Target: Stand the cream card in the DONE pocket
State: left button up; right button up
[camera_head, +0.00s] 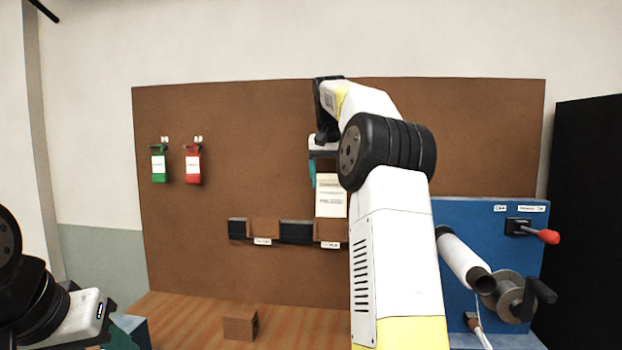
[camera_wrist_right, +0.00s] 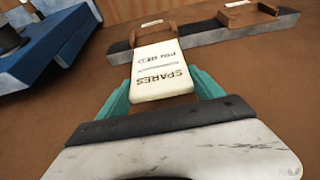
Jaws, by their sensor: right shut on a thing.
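The cream card (camera_head: 331,197), printed with "SPARES" and smaller text, is between the teal fingers of my right gripper (camera_wrist_right: 163,98), which is shut on it. The card also shows in the wrist view (camera_wrist_right: 160,68). In the head view its lower edge meets the top of the right wooden pocket (camera_head: 328,231); I cannot tell whether it is inside or in front. This pocket also shows in the wrist view (camera_wrist_right: 157,36). A left pocket (camera_head: 265,228) is on the same dark strip. The pocket labels are too small to read. My left gripper (camera_head: 126,331) is partly visible at lower left.
A green tag (camera_head: 159,165) and a red tag (camera_head: 193,166) hang on the brown board (camera_head: 230,120). A wooden block (camera_head: 240,322) stands on the table (camera_head: 185,310). A blue panel (camera_head: 470,215) with a red-knobbed lever (camera_head: 547,237) and a crank is at right.

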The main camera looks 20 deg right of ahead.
aim_at(331, 199)
jog(key=shift+f, duration=0.4)
jog(key=shift+f, duration=0.3)
jog(key=shift+f, duration=0.1)
jog(key=shift+f, duration=2.2)
jog(key=o, duration=1.6)
jog(key=shift+r, duration=0.1)
jog(key=v, duration=0.7)
jog(key=shift+s+r, duration=0.15)
jog(key=shift+r, duration=0.1)
